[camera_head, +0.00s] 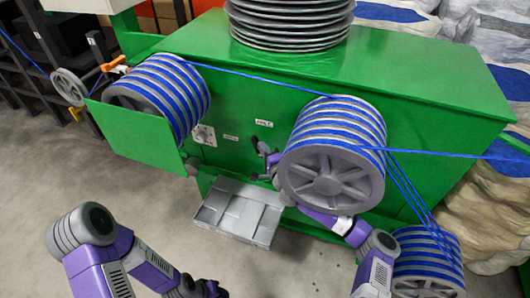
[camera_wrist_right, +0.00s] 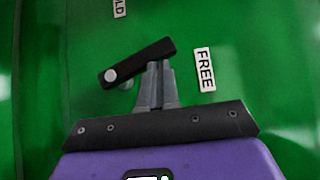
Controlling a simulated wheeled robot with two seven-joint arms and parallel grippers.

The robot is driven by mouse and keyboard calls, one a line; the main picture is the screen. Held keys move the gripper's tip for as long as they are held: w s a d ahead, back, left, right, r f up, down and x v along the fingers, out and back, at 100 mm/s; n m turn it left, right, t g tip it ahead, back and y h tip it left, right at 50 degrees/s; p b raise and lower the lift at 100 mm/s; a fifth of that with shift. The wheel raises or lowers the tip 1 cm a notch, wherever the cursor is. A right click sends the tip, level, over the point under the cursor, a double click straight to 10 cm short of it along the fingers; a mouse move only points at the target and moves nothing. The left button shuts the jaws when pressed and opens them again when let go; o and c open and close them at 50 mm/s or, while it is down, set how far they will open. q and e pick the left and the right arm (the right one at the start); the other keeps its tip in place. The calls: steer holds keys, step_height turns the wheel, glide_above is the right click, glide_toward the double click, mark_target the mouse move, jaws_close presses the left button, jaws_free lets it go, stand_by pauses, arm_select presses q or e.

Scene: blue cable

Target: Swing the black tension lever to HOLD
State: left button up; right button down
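The black tension lever (camera_wrist_right: 137,63) shows in the right wrist view on the green panel, slanting up to the right from a round grey pivot (camera_wrist_right: 111,75). A FREE label (camera_wrist_right: 205,69) is to the right of its raised end. Another label, cut by the top edge, shows only "LD" (camera_wrist_right: 119,8). My right gripper (camera_wrist_right: 157,72) has its grey fingers close together at the lever's lower edge; they look shut, with no grip around the lever visible. In the head view my right gripper (camera_head: 268,157) is at the panel, partly behind the large front drum.
The blue-wound drum (camera_head: 333,150) stands close over my right forearm. Another drum (camera_head: 165,95) and a green plate (camera_head: 135,138) are at left. A grey tray (camera_head: 240,210) juts out below the panel. Blue cable (camera_head: 450,154) runs right. Open floor lies front left.

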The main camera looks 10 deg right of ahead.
steer(key=shift+d, duration=0.1)
arm_select(q)
steer(key=shift+r+p, duration=0.8)
steer(key=shift+p, duration=0.05)
arm_select(e)
steer(key=v, duration=0.7)
steer(key=shift+s, duration=0.3)
arm_select(q)
steer(key=shift+c, duration=0.3)
